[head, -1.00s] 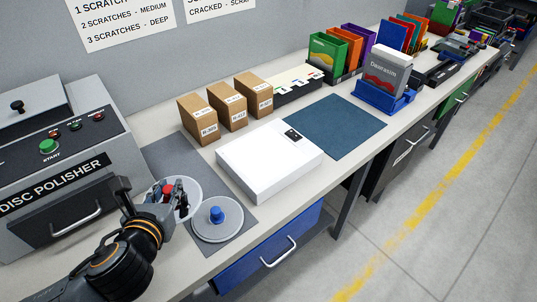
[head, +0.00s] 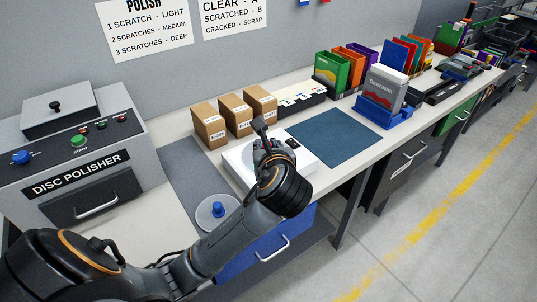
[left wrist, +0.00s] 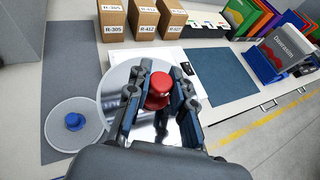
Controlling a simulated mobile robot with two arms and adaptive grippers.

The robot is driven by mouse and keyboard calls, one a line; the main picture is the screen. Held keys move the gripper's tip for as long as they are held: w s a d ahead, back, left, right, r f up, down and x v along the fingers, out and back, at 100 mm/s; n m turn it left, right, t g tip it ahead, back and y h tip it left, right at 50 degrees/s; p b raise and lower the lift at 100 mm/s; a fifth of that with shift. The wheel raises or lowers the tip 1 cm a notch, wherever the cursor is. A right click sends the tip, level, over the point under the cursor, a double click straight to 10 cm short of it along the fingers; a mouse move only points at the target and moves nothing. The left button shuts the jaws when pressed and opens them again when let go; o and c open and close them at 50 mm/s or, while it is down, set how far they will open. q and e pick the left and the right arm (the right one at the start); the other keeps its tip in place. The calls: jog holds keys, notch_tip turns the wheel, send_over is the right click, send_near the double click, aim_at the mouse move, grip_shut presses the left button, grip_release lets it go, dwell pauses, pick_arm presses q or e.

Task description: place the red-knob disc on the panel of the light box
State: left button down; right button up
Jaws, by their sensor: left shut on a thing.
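The disc with the red knob (left wrist: 157,92) is a shiny round plate (left wrist: 116,84) in the left wrist view. My left gripper (left wrist: 160,88) is shut on its red knob, one finger on each side. In the head view my left gripper (head: 268,145) is over the white light box (head: 234,163), and the gripper and wrist hide the disc and much of the box's top. I cannot tell whether the disc touches the panel or hangs above it. My right gripper is not in view.
A blue-knob disc (head: 217,212) lies on the grey mat (head: 192,172) left of the light box. Brown boxes (head: 233,110) stand behind it. A dark blue mat (head: 335,130) lies clear to its right. The disc polisher (head: 75,160) stands at the left.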

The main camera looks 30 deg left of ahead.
pick_arm(q)
jog(key=shift+s+a+f+n+g+y, duration=0.1)
jog(key=shift+a+f+n+g+y, duration=0.15)
jog(key=shift+a, duration=0.25)
jog(key=shift+s+a+f+n+g+y, duration=0.1)
jog(key=shift+a+n+g+y, duration=0.2)
jog(key=shift+a, duration=0.2)
jog(key=shift+x, duration=0.75)
jog(key=w+a+f, duration=0.1)
jog(key=w+f, duration=0.1)
jog(key=w, duration=0.1)
jog(key=w+a+f, duration=0.2)
jog(key=w+f, duration=0.1)
jog(key=w+a+f, duration=0.2)
jog(key=w+f, duration=0.1)
jog(key=w, duration=0.1)
jog(key=shift+w+a+f, duration=0.25)
jog(key=shift+w+f, duration=0.05)
jog(key=shift+f, duration=0.2)
jog(key=shift+w+f+p, duration=0.1)
jog(key=shift+f+p, duration=0.25)
jog(key=shift+f, duration=1.25)
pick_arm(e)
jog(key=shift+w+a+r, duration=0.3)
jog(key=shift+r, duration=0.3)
